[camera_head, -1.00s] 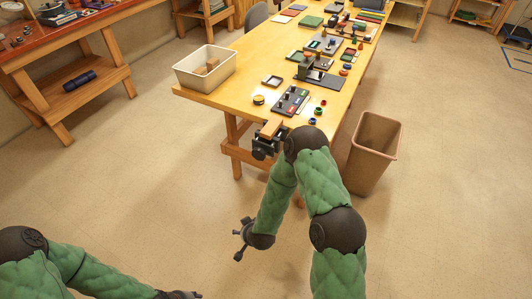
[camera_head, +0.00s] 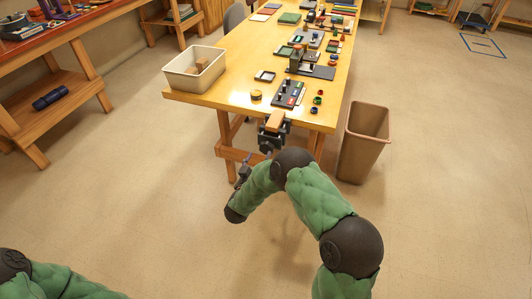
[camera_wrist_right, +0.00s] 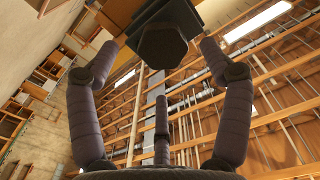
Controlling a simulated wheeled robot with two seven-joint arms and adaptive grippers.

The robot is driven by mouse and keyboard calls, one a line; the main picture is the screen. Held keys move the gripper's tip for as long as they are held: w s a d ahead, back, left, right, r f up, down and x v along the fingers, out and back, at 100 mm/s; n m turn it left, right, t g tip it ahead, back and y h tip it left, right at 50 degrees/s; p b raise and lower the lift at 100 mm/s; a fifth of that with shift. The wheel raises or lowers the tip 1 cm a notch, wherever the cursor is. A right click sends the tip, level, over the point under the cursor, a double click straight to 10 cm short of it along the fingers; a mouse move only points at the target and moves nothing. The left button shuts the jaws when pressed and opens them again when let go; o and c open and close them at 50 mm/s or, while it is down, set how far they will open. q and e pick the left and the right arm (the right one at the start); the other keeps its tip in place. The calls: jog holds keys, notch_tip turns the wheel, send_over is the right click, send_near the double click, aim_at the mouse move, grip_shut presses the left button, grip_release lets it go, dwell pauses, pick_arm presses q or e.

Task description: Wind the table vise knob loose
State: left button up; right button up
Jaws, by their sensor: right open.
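The table vise (camera_head: 272,137) is a dark clamp at the near edge of the wooden table, with a wood block (camera_head: 274,120) in its top. In the right wrist view its knob (camera_wrist_right: 163,45) is a dark, many-sided knob facing the camera. My right gripper (camera_head: 245,170) is below the vise in the head view. In the wrist view the right gripper (camera_wrist_right: 160,50) is open, its two long fingers on either side of the knob with gaps, and a third finger below. In the head view the knob is hard to make out. My left gripper is out of view.
The table (camera_head: 215,97) holds a white bin (camera_head: 193,81), a dark peg board (camera_head: 289,93) and several small parts. A tan waste bin (camera_head: 363,150) stands right of the table, near my right arm. The floor to the left is open.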

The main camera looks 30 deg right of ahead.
aim_at(266, 151)
jog(key=b+x, duration=0.1)
jog(key=x, duration=0.5)
jog(key=shift+b, duration=0.35)
jog(key=c, duration=1.2)
jog(key=shift+o, duration=0.2)
jog(key=shift+f, duration=0.1)
